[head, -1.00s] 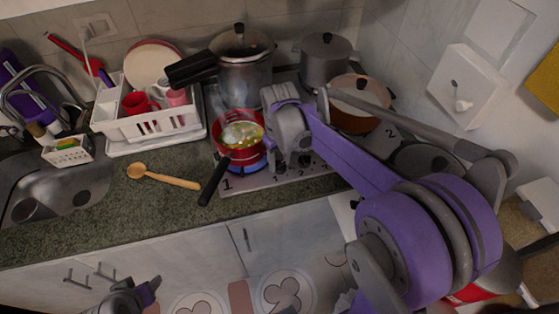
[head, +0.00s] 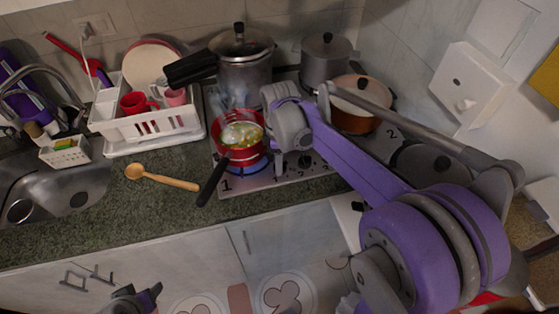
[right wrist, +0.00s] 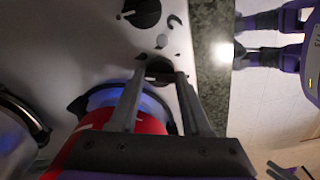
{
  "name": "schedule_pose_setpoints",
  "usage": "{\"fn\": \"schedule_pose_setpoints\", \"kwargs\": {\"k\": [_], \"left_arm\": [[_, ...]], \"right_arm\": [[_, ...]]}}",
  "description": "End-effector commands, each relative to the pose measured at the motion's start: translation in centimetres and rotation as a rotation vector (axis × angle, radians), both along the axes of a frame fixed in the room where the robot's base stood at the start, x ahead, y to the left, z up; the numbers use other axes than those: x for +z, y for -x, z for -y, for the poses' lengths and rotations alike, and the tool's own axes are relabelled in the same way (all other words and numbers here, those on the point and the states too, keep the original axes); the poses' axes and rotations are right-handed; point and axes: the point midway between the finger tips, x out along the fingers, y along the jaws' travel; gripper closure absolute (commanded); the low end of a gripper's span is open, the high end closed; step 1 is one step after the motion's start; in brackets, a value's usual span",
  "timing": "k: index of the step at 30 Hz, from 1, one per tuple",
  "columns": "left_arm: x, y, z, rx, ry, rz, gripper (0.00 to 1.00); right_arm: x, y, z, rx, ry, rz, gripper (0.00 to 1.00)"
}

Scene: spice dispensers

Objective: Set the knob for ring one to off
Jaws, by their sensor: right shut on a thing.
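The stove (head: 262,184) has a "1" printed at its front left corner. A red pan (head: 251,153) with food in it sits on the burner there, with a blue flame (head: 248,169) beneath; the flame also shows in the right wrist view (right wrist: 150,103). My right gripper (right wrist: 160,76) is shut on a dark knob (right wrist: 160,68) beside that burner. The fingers partly cover the knob, so its setting is hard to read. My left gripper (right wrist: 240,38) is open and empty, away from the stove; it also shows at the bottom of the head view (head: 148,296).
Another black knob (right wrist: 141,11) is close by. The pan's black handle (head: 212,184) sticks out past the stove's front edge. A pressure cooker (head: 244,72), a grey pot (head: 326,62) and a brown pan (head: 358,118) stand behind. A wooden spoon (head: 160,178) lies on the counter.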

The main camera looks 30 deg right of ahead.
Motion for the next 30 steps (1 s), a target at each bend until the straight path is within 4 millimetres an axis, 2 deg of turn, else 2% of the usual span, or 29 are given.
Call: {"fn": "schedule_pose_setpoints", "kwargs": {"k": [12,28,29,30], "left_arm": [[-0.22,0.07,0.0,0.0,0.0,-0.001,0.4],[-0.23,0.07,0.0,0.0,0.0,-0.001,0.4],[-0.23,0.07,0.0,0.0,0.0,-0.001,0.4],[-0.23,0.07,0.0,0.0,0.0,-0.001,0.4]], "right_arm": [[0.04,-0.03,0.03,0.179,0.0,0.001,1.0],[0.06,-0.05,0.03,0.201,0.001,0.002,1.0],[0.06,-0.05,0.03,0.201,0.001,0.002,0.51],[0.06,-0.05,0.03,0.201,0.001,0.002,0.44]]}}
